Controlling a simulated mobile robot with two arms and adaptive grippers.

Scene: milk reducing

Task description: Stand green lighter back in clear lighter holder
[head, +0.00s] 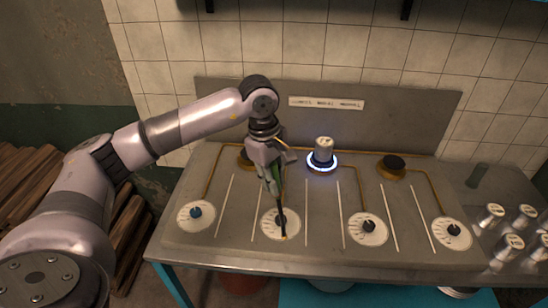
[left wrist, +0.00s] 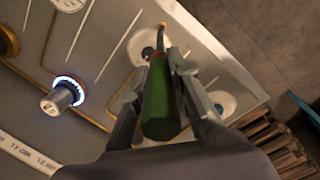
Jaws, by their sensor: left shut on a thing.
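My left gripper (head: 273,180) is shut on the green lighter (left wrist: 160,108). In the left wrist view the green body lies between the two fingers (left wrist: 158,80), with its thin dark neck pointing away. In the head view the lighter's dark neck (head: 283,215) points down, its tip in front of the second dial from the left; whether it touches is unclear. A small see-through greenish cup (head: 477,175), apparently the clear lighter holder, stands at the right on the counter, well away from the gripper. I cannot make out anything in it. My right gripper is not in view.
A metal can (head: 323,150) sits on the middle burner, ringed by blue flame (head: 322,168). The right burner (head: 393,165) is bare. Several metal cans (head: 510,247) stand at the far right, near the holder. A backsplash panel (head: 400,118) rises behind the stove.

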